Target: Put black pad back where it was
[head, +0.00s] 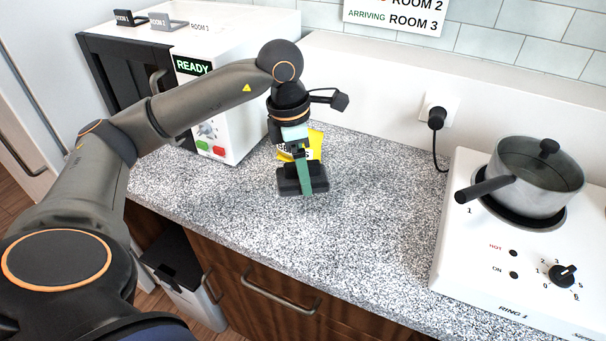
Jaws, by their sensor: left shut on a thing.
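A black pad (287,186), a small dark block, is at the middle of the speckled countertop (380,215). My left gripper (304,180) reaches down over it from above, with a green finger in front of the pad. The gripper is shut on the pad. I cannot tell whether the pad rests on the counter or is just above it. A yellow packet (315,143) with dark lettering is right behind the gripper and partly hidden by it. My right gripper is not in view.
A white appliance (245,100) showing READY stands at the back left, with small black and grey labelled pieces on top. A hob (475,245) with a lidded pot (540,180) is at the right; the pot's handle points left. Counter between gripper and hob is clear.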

